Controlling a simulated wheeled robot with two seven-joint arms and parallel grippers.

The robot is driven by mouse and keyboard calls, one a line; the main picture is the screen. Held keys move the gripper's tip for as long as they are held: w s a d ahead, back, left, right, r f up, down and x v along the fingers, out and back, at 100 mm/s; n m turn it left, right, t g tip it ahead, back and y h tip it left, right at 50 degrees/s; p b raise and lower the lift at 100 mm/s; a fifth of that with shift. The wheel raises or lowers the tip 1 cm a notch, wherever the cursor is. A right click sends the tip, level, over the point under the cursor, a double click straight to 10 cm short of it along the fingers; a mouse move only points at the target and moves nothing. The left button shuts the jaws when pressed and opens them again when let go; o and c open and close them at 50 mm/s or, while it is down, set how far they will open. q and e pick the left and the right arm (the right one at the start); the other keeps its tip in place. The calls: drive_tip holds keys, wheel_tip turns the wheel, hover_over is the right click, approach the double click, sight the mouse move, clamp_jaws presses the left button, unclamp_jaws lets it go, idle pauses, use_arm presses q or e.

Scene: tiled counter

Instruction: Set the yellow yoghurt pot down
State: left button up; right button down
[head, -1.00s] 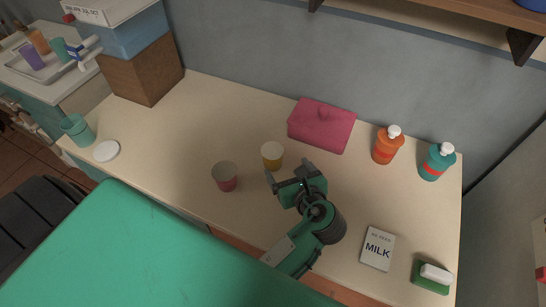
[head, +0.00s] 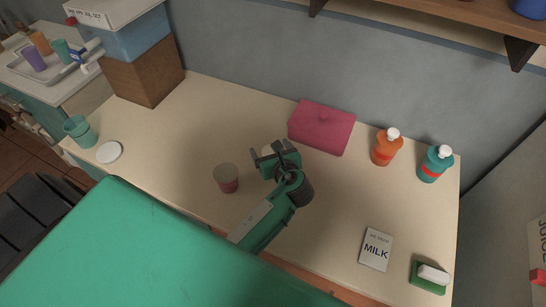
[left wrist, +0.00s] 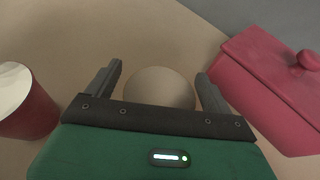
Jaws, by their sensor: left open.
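The yellow yoghurt pot (head: 267,150) stands on the counter and is mostly hidden behind my left gripper in the head view. In the left wrist view its round pale lid (left wrist: 158,88) shows between the two fingers. My left gripper (head: 271,153) is open, with one finger on each side of the pot. Whether the fingers touch it I cannot tell. My right gripper is not in view.
A red pot (head: 227,179) stands close by on the left; it also shows in the left wrist view (left wrist: 24,102). A pink lidded box (head: 321,127) is behind on the right. Orange (head: 385,149) and teal (head: 435,165) bottles stand further right. The counter's left middle is clear.

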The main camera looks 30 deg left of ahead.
use_arm(q)
drive_tip(key=c, duration=1.2)
drive_tip(key=shift+c, duration=0.2)
wheel_tip(320, 180, up, 20)
drive_tip(key=s+d+f+m+t+h, duration=0.4)
drive_tip(key=s+d+f+m+h, duration=0.1)
drive_tip(key=s+f+m+h, duration=0.3)
drive_tip(key=shift+s+d+f+m+t+h, duration=0.35)
drive_tip(key=shift+f+m+h, duration=0.4)
drive_tip(key=shift+h, duration=0.45)
drive_tip(key=shift+r, duration=0.1)
